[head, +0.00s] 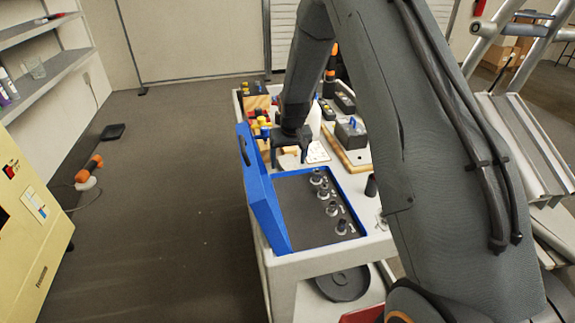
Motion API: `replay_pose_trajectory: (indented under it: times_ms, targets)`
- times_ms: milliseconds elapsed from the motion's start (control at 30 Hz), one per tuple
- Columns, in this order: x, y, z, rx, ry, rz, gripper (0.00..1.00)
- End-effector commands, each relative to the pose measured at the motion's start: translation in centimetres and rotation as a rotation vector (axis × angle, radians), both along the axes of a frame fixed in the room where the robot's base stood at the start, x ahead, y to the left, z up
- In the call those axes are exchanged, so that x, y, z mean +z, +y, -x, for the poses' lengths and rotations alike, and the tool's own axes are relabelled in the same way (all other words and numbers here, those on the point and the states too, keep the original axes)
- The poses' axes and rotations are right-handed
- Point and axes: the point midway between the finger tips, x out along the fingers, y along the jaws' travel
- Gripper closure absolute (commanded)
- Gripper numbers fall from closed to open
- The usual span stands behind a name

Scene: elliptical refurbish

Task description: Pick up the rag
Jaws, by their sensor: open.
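My gripper (290,160) is open, pointing down over the far edge of the open blue case (268,200) on the white cart (335,262). Nothing shows between its fingers. I cannot pick out a rag with certainty. A pale flat piece with small dark marks (317,152) lies just right of the gripper; I cannot tell whether it is cloth. My arm hides much of the cart's right side.
Several dark knob-like parts (332,208) stand in the case. The floor (170,190) between cabinet and cart is mostly clear.

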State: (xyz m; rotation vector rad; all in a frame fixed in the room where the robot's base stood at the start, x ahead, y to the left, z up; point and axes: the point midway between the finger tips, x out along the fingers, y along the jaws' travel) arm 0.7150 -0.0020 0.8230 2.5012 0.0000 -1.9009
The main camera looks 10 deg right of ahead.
Motion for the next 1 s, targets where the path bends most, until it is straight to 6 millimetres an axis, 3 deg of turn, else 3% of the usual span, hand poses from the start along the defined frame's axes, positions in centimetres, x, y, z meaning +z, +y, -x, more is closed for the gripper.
replay_pose_trajectory:
  times_ms: [33, 300, 667, 867, 1000]
  targets:
    - [0.0, 0.0, 0.0, 0.000, 0.000, 0.000, 0.32]
    - [0.0, 0.0, 0.0, 0.000, 0.000, 0.000, 0.74]
    - [0.6, 0.0, -0.1, 0.000, -0.001, 0.000, 0.74]
    - [2.5, 0.0, -0.1, 0.000, -0.002, 0.000, 0.74]
    - [4.9, 0.0, -0.2, 0.000, -0.005, 0.000, 0.74]
